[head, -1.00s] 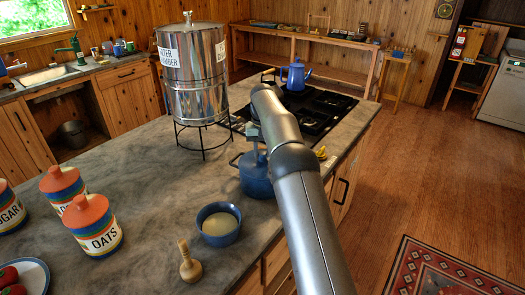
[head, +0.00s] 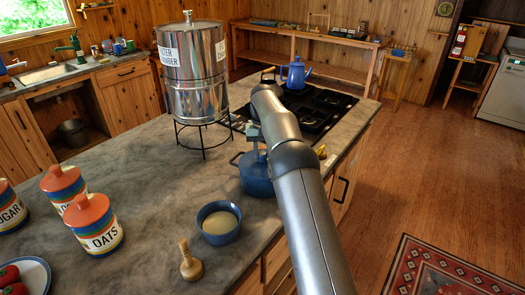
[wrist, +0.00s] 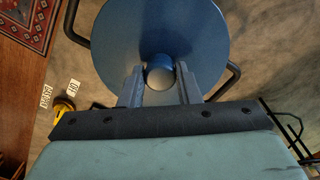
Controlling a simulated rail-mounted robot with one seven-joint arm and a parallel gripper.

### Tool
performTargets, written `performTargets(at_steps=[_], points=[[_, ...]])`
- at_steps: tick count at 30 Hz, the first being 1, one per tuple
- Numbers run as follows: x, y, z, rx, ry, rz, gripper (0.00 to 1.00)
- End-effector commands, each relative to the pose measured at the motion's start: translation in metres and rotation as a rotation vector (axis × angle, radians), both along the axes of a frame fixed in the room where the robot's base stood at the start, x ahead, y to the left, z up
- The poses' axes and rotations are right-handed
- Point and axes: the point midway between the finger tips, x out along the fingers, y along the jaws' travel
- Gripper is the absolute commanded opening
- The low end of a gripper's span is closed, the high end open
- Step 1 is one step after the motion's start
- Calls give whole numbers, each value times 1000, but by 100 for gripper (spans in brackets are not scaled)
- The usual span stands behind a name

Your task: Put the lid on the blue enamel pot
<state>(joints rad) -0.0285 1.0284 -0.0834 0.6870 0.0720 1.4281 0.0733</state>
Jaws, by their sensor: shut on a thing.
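My gripper (wrist: 159,80) is shut on the knob (wrist: 160,74) of the blue lid (wrist: 160,30), with one finger on each side. The lid is round and looks level. The blue enamel pot (head: 256,178) stands on the counter by the stove, under my gripper (head: 255,140) in the head view. In the wrist view the lid hides the pot's mouth, and the pot's dark handles (wrist: 233,82) stick out on both sides. The lid looks roughly centred over the pot. I cannot tell whether it touches the rim. My arm hides part of the pot's right side.
A steel water filter (head: 195,80) on a wire stand is left of the pot. A blue bowl (head: 219,238) and a wooden pestle-like tool (head: 189,262) stand nearer. The black stove (head: 325,105) with a blue kettle (head: 295,75) lies behind. Striped canisters (head: 95,225) stand at left.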

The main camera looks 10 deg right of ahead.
Motion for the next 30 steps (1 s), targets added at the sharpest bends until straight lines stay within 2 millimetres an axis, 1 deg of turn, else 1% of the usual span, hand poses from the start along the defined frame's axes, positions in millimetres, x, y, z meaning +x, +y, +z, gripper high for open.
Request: performTargets(at_steps=[19, 20, 21, 22, 28, 29, 30], points=[[0, 0, -2, 0, -1, 0, 5], [0, 0, -2, 0, -1, 0, 38], [0, 0, -2, 0, -1, 0, 50], [0, 0, -2, 0, -1, 0, 55], [0, 0, -2, 0, 0, 0, 55], [0, 0, -3, 0, 0, 0, 64], [0, 0, -3, 0, 0, 0, 75]])
